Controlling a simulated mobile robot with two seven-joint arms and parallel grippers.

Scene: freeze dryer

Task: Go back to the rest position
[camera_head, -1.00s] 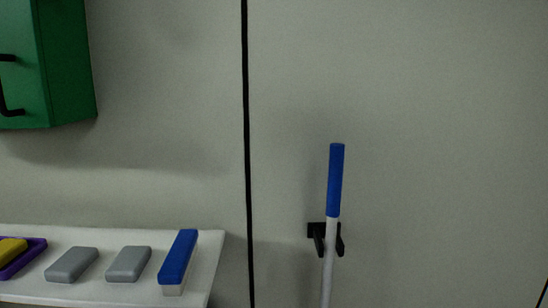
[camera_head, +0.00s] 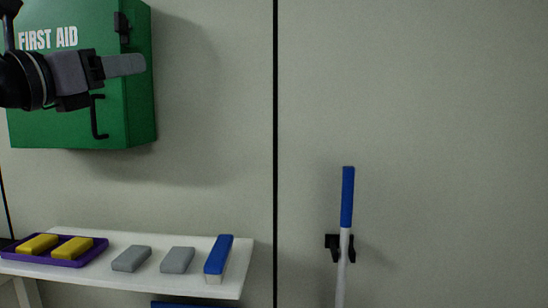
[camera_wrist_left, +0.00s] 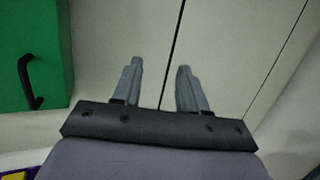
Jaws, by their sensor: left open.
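My left gripper (camera_head: 124,65) comes in from the left in the head view, in front of the green first aid box (camera_head: 62,100). In the left wrist view my left gripper (camera_wrist_left: 158,82) shows its two fingers spread apart with nothing between them. The wall and a dark seam show beyond the fingers. My right gripper is in neither view.
The first aid box, with a black handle, also shows in the left wrist view (camera_wrist_left: 30,50). A white shelf (camera_head: 140,283) holds a purple tray (camera_head: 98,244) with yellow blocks, two grey blocks (camera_head: 131,258) and a blue-topped brush (camera_head: 218,257). A blue-handled pole (camera_head: 347,198) hangs at right.

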